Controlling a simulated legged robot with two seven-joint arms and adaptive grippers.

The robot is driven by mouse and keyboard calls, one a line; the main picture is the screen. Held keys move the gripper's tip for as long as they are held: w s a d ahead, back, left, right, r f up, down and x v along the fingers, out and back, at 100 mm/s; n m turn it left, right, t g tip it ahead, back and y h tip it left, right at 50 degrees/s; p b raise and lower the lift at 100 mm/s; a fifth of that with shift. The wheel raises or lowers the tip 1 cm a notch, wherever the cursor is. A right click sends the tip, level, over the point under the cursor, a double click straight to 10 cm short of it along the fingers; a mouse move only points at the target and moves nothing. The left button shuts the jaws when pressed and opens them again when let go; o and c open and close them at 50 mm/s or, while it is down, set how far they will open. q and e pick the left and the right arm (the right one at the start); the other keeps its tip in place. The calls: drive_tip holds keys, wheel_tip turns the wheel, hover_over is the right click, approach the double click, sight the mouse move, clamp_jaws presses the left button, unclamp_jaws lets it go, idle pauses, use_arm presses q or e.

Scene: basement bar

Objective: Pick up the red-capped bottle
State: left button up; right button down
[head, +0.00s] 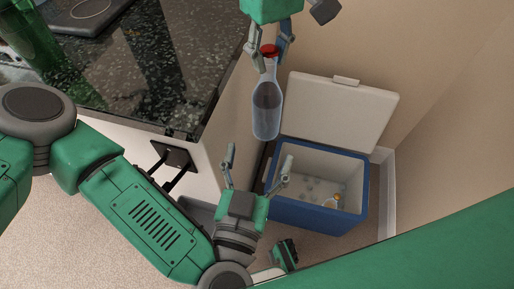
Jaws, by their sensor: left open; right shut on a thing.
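The red-capped bottle (267,100) is clear with dark contents and hangs nearly upright, cap at the top, in the upper middle of the head view. My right gripper (270,52) comes in from the top and is shut on the bottle around its red cap and neck. The bottle is held in the air, beside the counter's right edge and above and left of the cooler. My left gripper (257,165) is below it, open and empty, with its fingers spread and pointing up the picture, apart from the bottle.
A blue cooler (310,212) with its white lid (340,110) open stands on the floor at right, holding ice and a small bottle (330,202). A dark speckled counter (165,70) fills the upper left, with a green bottle (30,35). Beige walls close the right side.

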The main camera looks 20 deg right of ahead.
sight(266, 114)
use_arm(q)
drive_tip(key=shift+t+y, duration=0.3)
drive_tip(key=shift+t, duration=0.1)
drive_tip(key=x, duration=0.8)
drive_tip(key=r+x, duration=0.1)
drive_tip(key=x, duration=0.3)
drive_tip(key=shift+w+a, duration=0.1)
drive_tip(key=shift+w, duration=0.1)
drive_tip(key=shift+c, duration=0.3)
drive_tip(key=c, duration=1.3)
clamp_jaws()
use_arm(e)
drive_tip(key=c, duration=1.6)
unclamp_jaws()
drive_tip(key=shift+c, duration=0.2)
drive_tip(key=o, duration=0.4)
